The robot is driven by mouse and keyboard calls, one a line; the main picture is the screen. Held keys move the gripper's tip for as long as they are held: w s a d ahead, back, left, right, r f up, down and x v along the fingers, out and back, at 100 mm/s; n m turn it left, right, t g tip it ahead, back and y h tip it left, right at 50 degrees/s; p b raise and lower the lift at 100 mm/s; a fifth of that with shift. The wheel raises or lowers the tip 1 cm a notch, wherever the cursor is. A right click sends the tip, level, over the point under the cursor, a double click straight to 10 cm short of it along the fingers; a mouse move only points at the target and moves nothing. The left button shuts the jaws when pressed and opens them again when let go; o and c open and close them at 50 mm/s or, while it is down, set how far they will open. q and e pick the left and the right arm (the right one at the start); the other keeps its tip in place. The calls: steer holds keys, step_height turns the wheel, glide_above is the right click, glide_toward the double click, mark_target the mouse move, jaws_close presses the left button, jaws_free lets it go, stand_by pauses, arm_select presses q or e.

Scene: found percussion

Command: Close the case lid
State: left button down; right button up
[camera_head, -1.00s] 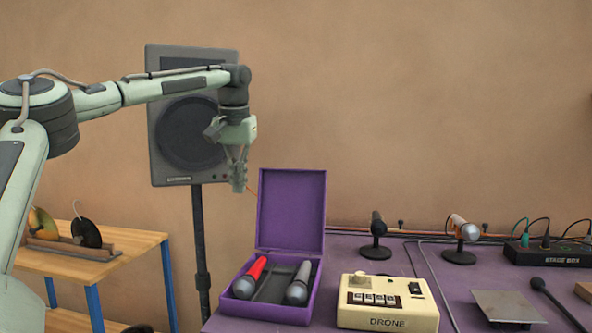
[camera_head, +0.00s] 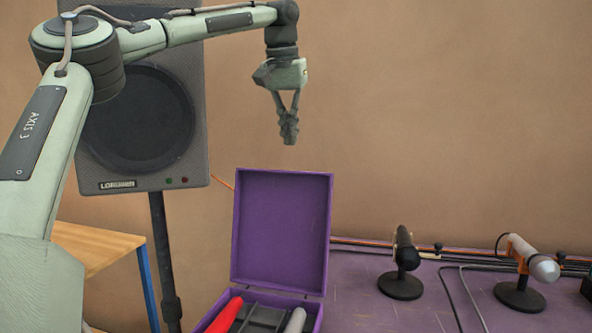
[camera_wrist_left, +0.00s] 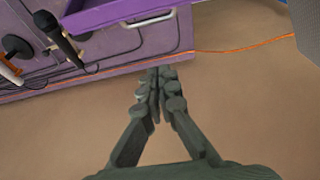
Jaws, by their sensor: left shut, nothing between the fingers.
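The purple case stands open on the purple table, with its lid (camera_head: 281,228) upright at the back. A red-handled microphone (camera_head: 226,316) and a grey one (camera_head: 295,321) lie in its dark insert, cut off by the lower picture edge. My left gripper (camera_head: 289,138) is shut and empty. It hangs fingers down above the lid's top edge, apart from it. In the left wrist view the shut fingers (camera_wrist_left: 160,75) point toward the table edge, and part of the purple case (camera_wrist_left: 110,12) shows at the top. My right gripper is not in view.
A large speaker (camera_head: 140,125) on a stand (camera_head: 163,260) is behind my left arm. Two microphones on round stands, one black (camera_head: 403,262) and one silver (camera_head: 524,270), stand right of the case, with cables along the table's back edge. A wooden bench (camera_head: 95,245) is at left.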

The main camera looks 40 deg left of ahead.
mark_target(288, 175)
arm_select(q)
steer(key=f, duration=0.9)
steer(key=shift+s+d, duration=0.15)
steer(key=shift+s, duration=0.2)
steer(key=shift+s+d+f, duration=0.1)
steer(key=shift+s, duration=0.05)
steer(key=shift+s, duration=0.1)
